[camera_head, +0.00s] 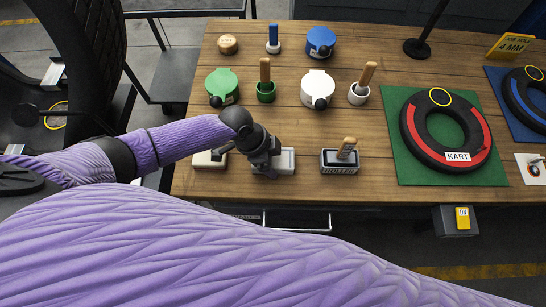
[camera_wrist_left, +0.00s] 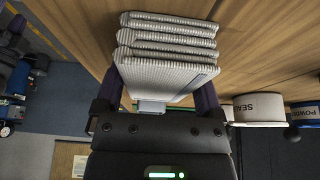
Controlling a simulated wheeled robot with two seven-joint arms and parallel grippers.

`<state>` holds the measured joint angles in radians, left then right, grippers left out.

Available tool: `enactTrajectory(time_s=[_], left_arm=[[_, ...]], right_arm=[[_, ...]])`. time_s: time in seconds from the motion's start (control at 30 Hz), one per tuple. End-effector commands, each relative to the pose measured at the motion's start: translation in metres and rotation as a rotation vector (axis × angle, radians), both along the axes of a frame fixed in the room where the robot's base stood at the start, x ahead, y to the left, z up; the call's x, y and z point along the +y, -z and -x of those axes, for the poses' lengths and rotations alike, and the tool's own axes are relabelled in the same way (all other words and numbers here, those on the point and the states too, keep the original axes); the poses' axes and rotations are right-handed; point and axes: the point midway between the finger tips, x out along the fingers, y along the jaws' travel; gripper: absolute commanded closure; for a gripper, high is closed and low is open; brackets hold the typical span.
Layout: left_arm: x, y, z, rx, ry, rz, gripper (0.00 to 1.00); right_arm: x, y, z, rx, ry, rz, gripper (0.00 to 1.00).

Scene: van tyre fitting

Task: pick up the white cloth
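The white cloth (camera_wrist_left: 165,50) shows as a folded, ribbed stack in the left wrist view, with a small pale tab at its near edge. In the head view a pale folded thing (camera_head: 285,161) at the front edge of the table looks like this cloth, partly hidden by my left gripper (camera_head: 262,158). In the left wrist view the two fingers of my left gripper (camera_wrist_left: 158,100) stand wide apart, one on each side of the near end of the cloth. I cannot tell whether they touch it. My right gripper is not in view.
A cream block (camera_head: 209,160) lies left of the gripper and a roller tray (camera_head: 339,167) right of it. Pots with green (camera_head: 221,84), blue (camera_head: 321,40) and white (camera_head: 317,87) lids stand behind. A tyre (camera_head: 445,128) lies on a green mat (camera_head: 490,175).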

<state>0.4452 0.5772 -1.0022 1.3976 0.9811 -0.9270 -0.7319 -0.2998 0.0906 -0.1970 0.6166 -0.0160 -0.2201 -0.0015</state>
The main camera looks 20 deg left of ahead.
Motion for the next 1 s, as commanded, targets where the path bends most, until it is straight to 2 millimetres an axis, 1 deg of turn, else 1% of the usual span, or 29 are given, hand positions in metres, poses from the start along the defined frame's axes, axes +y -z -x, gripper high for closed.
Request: enactTrajectory(time_s=[0.03,0.07,0.27,0.37,0.5,0.6,0.7,0.8,1.0], left_arm=[[0.0,0.0,0.0,0.0,0.0,0.0,0.66],[0.0,0.0,0.0,0.0,0.0,0.0,0.69],[0.0,-0.003,0.0,0.0,0.0,0.0,0.69],[0.0,-0.02,-0.001,-0.002,0.0,0.0,0.69],[0.0,-0.062,-0.001,-0.004,0.002,0.001,0.69],[0.0,-0.085,0.0,-0.003,0.002,0.0,0.69],[0.0,-0.099,-0.001,-0.003,0.001,0.0,0.69],[0.0,-0.104,-0.001,-0.001,0.0,0.001,0.69],[0.0,-0.104,0.0,-0.001,-0.001,0.0,0.69]], right_arm=[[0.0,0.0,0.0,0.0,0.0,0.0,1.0],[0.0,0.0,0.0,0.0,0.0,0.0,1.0],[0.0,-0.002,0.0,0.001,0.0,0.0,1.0],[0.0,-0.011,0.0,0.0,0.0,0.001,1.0],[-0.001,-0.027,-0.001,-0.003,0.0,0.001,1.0],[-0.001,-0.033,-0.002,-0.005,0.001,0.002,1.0],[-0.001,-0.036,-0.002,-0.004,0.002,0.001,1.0],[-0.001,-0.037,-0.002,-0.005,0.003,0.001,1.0],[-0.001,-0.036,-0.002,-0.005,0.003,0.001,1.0]])
